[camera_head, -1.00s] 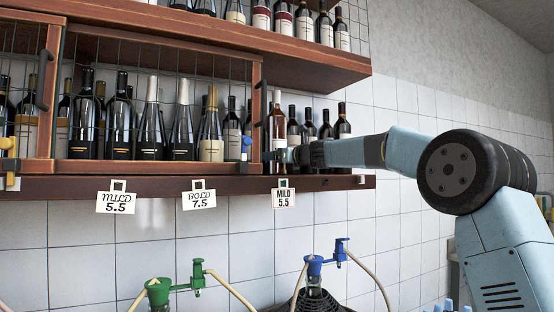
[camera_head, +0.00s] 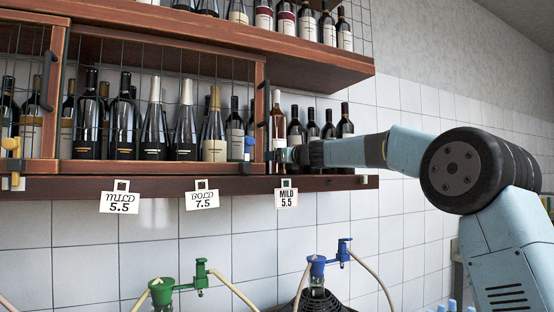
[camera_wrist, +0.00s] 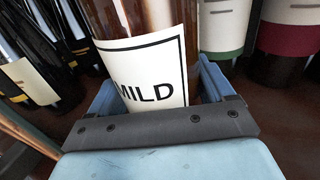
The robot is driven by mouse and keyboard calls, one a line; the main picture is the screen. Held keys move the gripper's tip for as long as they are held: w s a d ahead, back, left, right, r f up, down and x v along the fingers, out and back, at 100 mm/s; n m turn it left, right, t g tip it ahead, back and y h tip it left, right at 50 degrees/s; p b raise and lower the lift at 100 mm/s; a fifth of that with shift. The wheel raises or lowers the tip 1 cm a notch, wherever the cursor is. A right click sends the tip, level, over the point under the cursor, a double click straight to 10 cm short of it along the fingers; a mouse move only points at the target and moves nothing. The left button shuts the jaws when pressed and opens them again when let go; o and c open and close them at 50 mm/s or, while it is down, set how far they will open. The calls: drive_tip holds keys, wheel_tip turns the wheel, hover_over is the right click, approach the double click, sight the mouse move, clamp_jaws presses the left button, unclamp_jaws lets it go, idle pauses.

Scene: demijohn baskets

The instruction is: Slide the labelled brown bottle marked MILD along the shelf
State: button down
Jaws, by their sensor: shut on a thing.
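The brown bottle marked MILD (camera_head: 278,122) stands upright on the shelf (camera_head: 228,185), just right of the wooden cage's end post. In the wrist view its white label (camera_wrist: 152,80) fills the middle, with MILD in black letters. My gripper (camera_head: 284,156) reaches in from the right and is shut on the lower part of this bottle. In the wrist view the blue fingers of my gripper (camera_wrist: 150,95) lie on both sides of the bottle. The bottle's base is hidden behind the dark bar of the gripper.
Several dark bottles (camera_head: 327,128) stand close to its right. The mesh-fronted cage (camera_head: 262,100) with more bottles is at left. Price tags (camera_head: 286,198) hang from the shelf edge. Demijohns with a green tap (camera_head: 162,290) and a blue tap (camera_head: 317,266) stand below.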

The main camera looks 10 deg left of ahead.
drive_tip(key=shift+s+a, duration=0.65)
drive_tip(key=shift+a, duration=0.3)
idle(0.3)
unclamp_jaws()
drive_tip(key=shift+w+f, duration=0.1)
drive_tip(key=shift+f, duration=0.05)
drive_tip(key=v, duration=1.4)
drive_tip(key=v, duration=0.7)
idle(1.3)
drive_tip(key=v, duration=0.7)
idle(1.0)
